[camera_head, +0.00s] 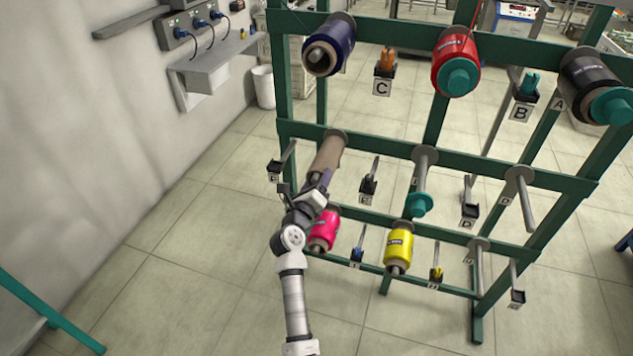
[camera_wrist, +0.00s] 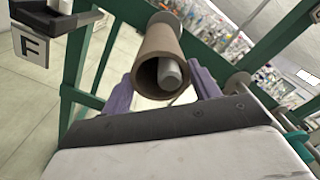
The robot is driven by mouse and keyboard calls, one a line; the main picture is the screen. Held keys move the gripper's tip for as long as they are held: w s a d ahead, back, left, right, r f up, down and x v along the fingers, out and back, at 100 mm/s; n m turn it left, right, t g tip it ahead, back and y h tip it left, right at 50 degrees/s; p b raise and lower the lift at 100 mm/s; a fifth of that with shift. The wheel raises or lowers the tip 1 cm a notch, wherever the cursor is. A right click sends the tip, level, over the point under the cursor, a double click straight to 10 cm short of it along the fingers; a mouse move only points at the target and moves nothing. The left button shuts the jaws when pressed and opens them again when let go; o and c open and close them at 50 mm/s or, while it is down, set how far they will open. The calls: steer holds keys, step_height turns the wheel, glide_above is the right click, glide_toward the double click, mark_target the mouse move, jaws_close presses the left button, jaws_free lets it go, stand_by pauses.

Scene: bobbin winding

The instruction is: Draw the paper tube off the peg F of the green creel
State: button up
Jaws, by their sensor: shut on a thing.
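The green creel (camera_head: 378,145) stands in the middle and right of the head view. The brown paper tube (camera_head: 327,157) is on a peg at the left end of its middle rail. In the wrist view the tube (camera_wrist: 160,50) shows its open end, with the grey peg (camera_wrist: 170,74) inside it. The label F (camera_wrist: 31,46) hangs at the upper left there. My gripper (camera_head: 318,187) is at the tube's near end. In the wrist view its purple fingers (camera_wrist: 163,92) are on both sides of the tube, shut on it.
Blue (camera_head: 329,46), red (camera_head: 455,62) and black (camera_head: 590,84) bobbins hang on the top rail. Pink (camera_head: 325,229) and yellow (camera_head: 399,247) bobbins hang below. Bare pegs (camera_head: 524,197) stick out at the right.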

steer(key=shift+r+p, duration=0.3)
steer(key=shift+p, duration=0.35)
steer(key=shift+c, duration=0.4)
steer(key=p+v, duration=0.2)
steer(key=v, duration=1.1)
steer(key=shift+p, duration=0.4)
